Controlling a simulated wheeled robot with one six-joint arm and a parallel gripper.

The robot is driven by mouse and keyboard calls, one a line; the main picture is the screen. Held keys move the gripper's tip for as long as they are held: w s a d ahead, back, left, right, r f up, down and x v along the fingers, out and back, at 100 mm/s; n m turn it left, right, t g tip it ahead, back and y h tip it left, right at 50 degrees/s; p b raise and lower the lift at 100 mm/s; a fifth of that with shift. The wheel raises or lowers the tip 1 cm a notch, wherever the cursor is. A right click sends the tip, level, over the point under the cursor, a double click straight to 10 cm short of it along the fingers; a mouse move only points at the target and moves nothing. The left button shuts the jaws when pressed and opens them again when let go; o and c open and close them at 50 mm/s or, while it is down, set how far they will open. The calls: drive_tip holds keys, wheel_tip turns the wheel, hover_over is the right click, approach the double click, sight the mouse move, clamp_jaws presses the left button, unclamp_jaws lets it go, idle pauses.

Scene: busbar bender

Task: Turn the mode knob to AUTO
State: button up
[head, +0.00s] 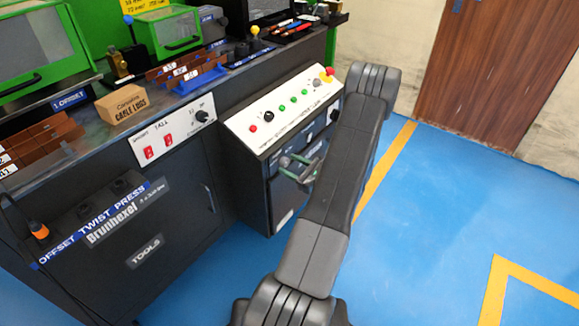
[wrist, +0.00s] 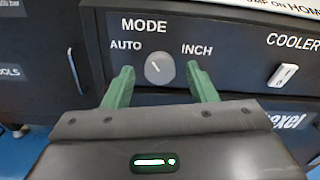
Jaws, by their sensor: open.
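The mode knob (wrist: 159,69) is a round grey dial on a dark panel below the word MODE in the wrist view. AUTO is printed to its upper left and INCH to its upper right. My gripper (wrist: 160,74) is open, with one green finger on each side of the knob. Gaps show between the fingers and the knob; I cannot tell the depth. In the head view my gripper (head: 302,168) is at the front of the control cabinet, and I cannot make out the knob there.
A white COOLER switch (wrist: 284,75) is right of the knob. Above is the sloped panel (head: 268,140) with coloured buttons and a red mushroom button (head: 327,75). A dark cabinet with a handle (head: 209,198) stands left. Blue floor (head: 440,220) is open on the right.

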drive_tip(key=shift+w+a, duration=0.35)
drive_tip(key=shift+a, duration=0.1)
drive_tip(key=c, duration=1)
drive_tip(key=shift+f+n+b, duration=0.2)
drive_tip(key=shift+n+b, duration=0.3)
drive_tip(key=shift+b, duration=0.3)
drive_tip(key=shift+r+n+b, duration=0.2)
drive_tip(key=shift+n+b, duration=0.35)
drive_tip(key=shift+n, duration=0.05)
drive_tip(key=o, duration=1)
